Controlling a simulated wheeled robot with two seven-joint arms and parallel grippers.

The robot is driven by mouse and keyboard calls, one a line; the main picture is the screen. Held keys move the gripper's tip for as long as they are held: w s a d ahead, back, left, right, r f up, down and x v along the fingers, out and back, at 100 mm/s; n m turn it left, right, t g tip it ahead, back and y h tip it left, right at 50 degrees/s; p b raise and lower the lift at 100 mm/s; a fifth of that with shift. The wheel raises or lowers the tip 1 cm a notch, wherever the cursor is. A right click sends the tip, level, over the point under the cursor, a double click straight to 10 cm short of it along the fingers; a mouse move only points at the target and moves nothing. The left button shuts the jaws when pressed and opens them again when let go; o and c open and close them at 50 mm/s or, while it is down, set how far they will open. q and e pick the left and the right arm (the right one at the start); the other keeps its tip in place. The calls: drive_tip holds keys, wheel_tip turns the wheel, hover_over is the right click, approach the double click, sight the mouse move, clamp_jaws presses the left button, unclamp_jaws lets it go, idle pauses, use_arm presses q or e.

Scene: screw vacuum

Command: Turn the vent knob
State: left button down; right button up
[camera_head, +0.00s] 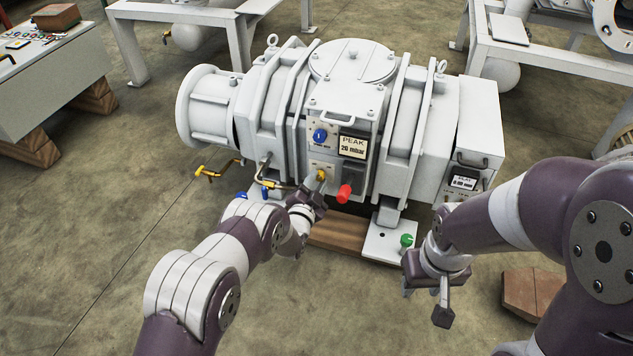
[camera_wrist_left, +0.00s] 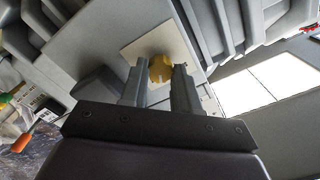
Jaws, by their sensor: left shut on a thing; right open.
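The vent knob, a small yellow knob (camera_head: 321,175), sits on a pale plate on the front of the white vacuum pump (camera_head: 412,125). My left gripper (camera_head: 318,184) is at this knob. In the left wrist view the yellow knob (camera_wrist_left: 161,69) lies between the two fingers of my left gripper (camera_wrist_left: 158,80), which are shut on it and hide its sides. My right gripper (camera_head: 425,300) is open and empty, low in front of the pump's right part, apart from it.
A blue knob (camera_head: 320,135) and a PEAK display (camera_head: 353,146) are above the yellow knob. A red knob (camera_head: 344,193) is close to its right. A green knob (camera_head: 406,240) stands on a white plate. A wooden block (camera_head: 532,292) lies at right. Open floor is at left.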

use_arm(q)
drive_tip(key=shift+m, duration=0.7)
drive_tip(key=shift+f, duration=0.1)
drive_tip(key=c, duration=0.8)
unclamp_jaws()
drive_tip(key=shift+s+a+r+p, duration=0.15)
drive_tip(key=shift+s+r+p, duration=0.05)
drive_tip(key=shift+s+p, duration=0.2)
drive_tip(key=p+v, duration=0.6)
drive_tip(key=v, duration=0.6)
drive_tip(key=shift+f, duration=0.1)
